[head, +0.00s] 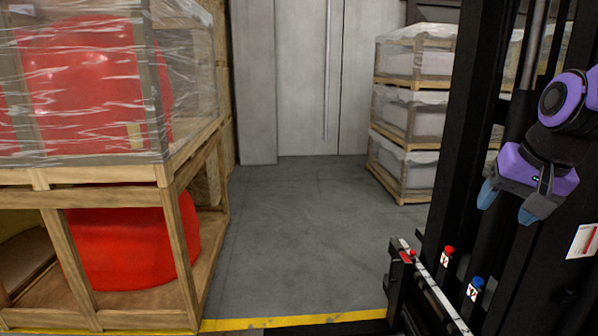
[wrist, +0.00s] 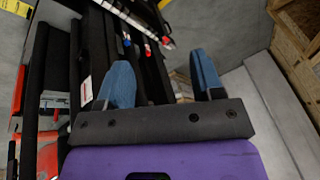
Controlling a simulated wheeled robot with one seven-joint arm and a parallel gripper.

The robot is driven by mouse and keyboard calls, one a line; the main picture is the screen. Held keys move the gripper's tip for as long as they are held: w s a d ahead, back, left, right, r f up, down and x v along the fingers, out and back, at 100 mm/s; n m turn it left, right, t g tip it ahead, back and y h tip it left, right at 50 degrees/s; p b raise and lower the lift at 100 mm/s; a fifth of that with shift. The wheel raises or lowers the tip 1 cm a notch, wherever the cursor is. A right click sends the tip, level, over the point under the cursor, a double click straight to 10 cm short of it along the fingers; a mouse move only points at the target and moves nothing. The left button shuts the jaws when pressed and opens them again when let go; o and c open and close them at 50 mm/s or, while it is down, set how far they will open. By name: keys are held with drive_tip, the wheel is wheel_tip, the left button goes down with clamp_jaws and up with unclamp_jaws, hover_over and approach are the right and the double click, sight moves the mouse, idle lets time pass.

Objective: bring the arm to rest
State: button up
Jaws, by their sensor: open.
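My gripper (head: 506,204) is at the right of the head view, beside my black column. Its body is purple with a dark grey bar, and its two blue fingers stand apart with nothing between them. In the wrist view the gripper (wrist: 164,84) also shows open and empty, with the fingers pointing up in the picture. The upper part of the arm is partly outside the head view.
Wooden crates with red nosecones (head: 130,235) stand at the left, the upper one wrapped in plastic. Stacked wrapped crates (head: 405,120) stand at the back right. Grey doors (head: 300,80) close the back. The grey floor (head: 290,240) between is clear, with a yellow line (head: 290,321) in front.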

drive_tip(key=s+a+r+n, duration=0.1)
drive_tip(key=s+n, duration=0.1)
drive_tip(key=s, duration=0.4)
drive_tip(key=s+a+n+t, duration=0.1)
drive_tip(key=s+a+n, duration=0.1)
drive_tip(key=s, duration=0.5)
drive_tip(key=shift+r+n+h, duration=0.3)
drive_tip(key=shift+r+n, duration=0.1)
drive_tip(key=shift+n, duration=0.1)
idle(1.0)
